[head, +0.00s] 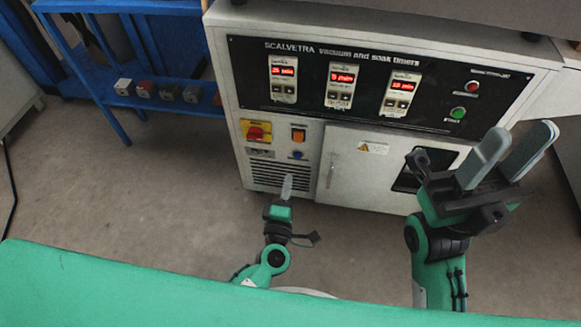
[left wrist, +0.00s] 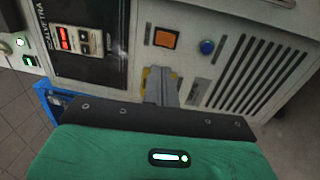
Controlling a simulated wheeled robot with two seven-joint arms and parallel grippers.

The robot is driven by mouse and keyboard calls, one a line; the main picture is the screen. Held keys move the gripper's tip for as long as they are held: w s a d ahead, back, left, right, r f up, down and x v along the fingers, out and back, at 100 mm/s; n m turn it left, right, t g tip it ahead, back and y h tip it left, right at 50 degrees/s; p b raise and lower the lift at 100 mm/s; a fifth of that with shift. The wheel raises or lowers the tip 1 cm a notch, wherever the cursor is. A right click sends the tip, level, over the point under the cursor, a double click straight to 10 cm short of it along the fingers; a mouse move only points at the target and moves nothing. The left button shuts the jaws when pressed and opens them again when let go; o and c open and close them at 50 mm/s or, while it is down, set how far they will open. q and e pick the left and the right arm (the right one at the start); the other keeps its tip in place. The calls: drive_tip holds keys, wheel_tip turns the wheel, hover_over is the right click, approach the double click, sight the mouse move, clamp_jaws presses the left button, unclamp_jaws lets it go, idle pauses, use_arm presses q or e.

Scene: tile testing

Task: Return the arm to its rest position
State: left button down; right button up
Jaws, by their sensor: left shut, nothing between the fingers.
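My left gripper (head: 287,186) points up in the middle of the head view, in front of the machine's lower vent panel, with its fingers together and empty. In the left wrist view the shut fingers (left wrist: 163,86) show in front of the yellow switch plate. I cannot tell whether they touch the machine. My right gripper (head: 508,150) is at the right of the head view, raised in front of the machine's lower right side. Its two grey fingers stand apart with nothing between them.
The vacuum and soak timer machine (head: 225,110) stands ahead, with lit red displays, a red and yellow switch (head: 257,131), an orange button (head: 298,135) and a closed white door (head: 350,175). A blue shelf (head: 125,102) with several small blocks stands at left. Floor (head: 130,195) is clear at left.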

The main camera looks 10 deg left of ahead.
use_arm(q)
drive_tip(key=shift+s, duration=0.35)
idle(0.3)
